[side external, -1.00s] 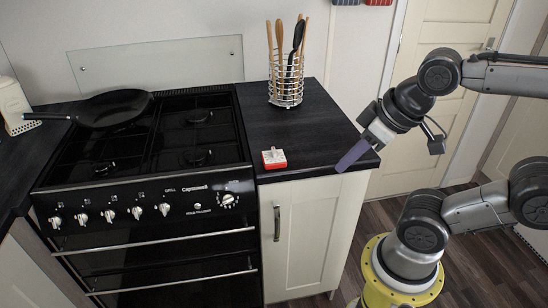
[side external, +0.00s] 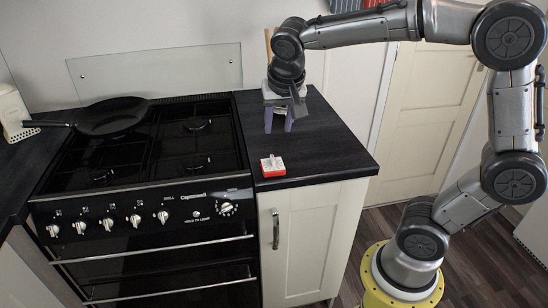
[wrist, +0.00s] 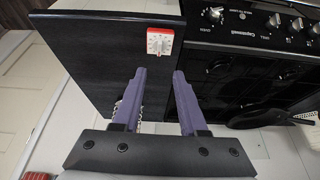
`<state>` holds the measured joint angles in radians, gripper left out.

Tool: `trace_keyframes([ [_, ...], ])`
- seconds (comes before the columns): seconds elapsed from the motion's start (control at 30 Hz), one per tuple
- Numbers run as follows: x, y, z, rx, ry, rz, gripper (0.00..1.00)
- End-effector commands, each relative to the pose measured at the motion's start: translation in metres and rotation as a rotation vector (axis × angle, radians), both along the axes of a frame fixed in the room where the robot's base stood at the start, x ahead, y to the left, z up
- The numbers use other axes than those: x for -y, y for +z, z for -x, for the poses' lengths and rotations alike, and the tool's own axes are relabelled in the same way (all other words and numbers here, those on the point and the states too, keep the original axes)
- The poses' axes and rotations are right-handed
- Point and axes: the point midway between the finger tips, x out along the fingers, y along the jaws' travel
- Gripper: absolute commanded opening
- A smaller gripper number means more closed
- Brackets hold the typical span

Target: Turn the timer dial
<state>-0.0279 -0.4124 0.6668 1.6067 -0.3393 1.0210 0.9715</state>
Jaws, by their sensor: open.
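The timer (side external: 273,166) is a small red-and-white box with a pale dial on top. It sits on the dark worktop near its front edge, just right of the cooker. In the wrist view the timer (wrist: 160,40) lies beyond the fingertips, with its white dial facing up. My gripper (side external: 279,130) points down above the worktop, behind the timer and apart from it. Its two purple fingers (wrist: 157,72) are spread with nothing between them.
A black cooker (side external: 150,160) with a frying pan (side external: 110,117) stands left of the worktop (side external: 325,150). The utensil holder is mostly hidden behind my arm, close to my gripper. The worktop right of the timer is clear.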

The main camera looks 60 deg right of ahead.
Motion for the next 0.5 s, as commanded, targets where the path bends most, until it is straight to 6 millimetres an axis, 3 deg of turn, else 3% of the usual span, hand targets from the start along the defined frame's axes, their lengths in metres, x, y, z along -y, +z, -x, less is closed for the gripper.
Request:
trace_keyframes([
  [0.23, 0.005, -0.026, -0.005, -0.017, 0.003, 0.000, 0.42],
  [0.5, 0.020, -0.074, -0.018, -0.019, 0.001, -0.001, 0.42],
])
